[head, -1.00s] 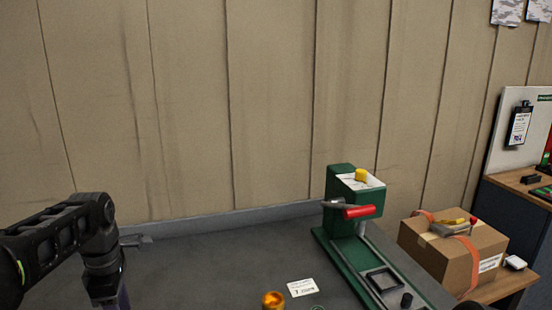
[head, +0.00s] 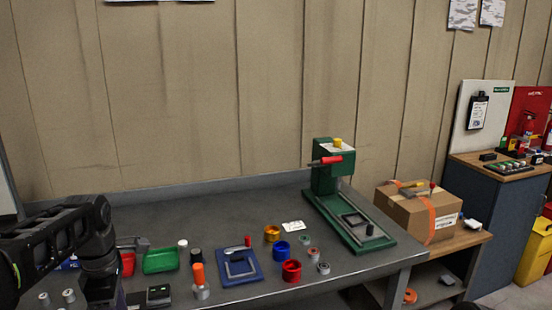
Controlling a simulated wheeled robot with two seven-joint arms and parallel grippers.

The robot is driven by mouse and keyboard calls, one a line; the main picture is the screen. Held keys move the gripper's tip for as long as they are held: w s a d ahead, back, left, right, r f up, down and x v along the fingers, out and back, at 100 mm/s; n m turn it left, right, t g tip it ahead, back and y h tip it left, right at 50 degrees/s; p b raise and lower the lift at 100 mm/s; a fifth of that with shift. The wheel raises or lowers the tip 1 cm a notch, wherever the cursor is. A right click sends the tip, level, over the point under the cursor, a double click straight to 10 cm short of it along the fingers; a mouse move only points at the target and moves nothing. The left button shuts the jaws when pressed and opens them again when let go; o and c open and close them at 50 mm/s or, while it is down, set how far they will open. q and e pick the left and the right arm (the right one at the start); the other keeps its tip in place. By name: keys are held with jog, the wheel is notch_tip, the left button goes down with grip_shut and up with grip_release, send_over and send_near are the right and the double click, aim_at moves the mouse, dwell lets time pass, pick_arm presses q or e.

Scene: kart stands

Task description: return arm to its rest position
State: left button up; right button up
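My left arm (head: 60,240) comes in from the left in the head view, bent at a black joint, with its lower part pointing down over the left end of the grey workbench (head: 220,215). Its gripper is below the picture edge, so its fingers do not show. My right arm and gripper are not in view. The green press (head: 325,180) with a red-handled lever stands at the right of the bench, apart from my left arm.
A cardboard box (head: 418,212) sits on a side table. The bench's back middle is clear.

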pick_arm(q)
jog(key=w+d+f+m+t, duration=0.4)
jog(key=w+d+f+m, duration=0.25)
jog(key=w+m, duration=0.3)
jog(key=s+d+f+m+t+h, duration=0.1)
jog(key=s+d+f+m, duration=0.1)
jog(key=d+f+m, duration=0.35)
jog(key=s+d+f+m+h, duration=0.1)
jog(key=s+d+f+m, duration=0.15)
jog(key=f, duration=0.65)
jog(key=s+d+f+g, duration=0.1)
jog(key=s+d+f, duration=0.2)
jog(key=s+f, duration=0.3)
jog(key=s+d+f+m+g+h, duration=0.1)
jog(key=s+d+f, duration=0.3)
jog(key=s, duration=0.7)
jog(key=s+d+f+m+g+h, duration=0.1)
jog(key=s+d+f+g, duration=0.1)
jog(key=s+f, duration=0.7)
jog(key=shift+s+d, duration=0.35)
jog(key=shift+d, duration=0.45)
jog(key=shift+c, duration=0.3)
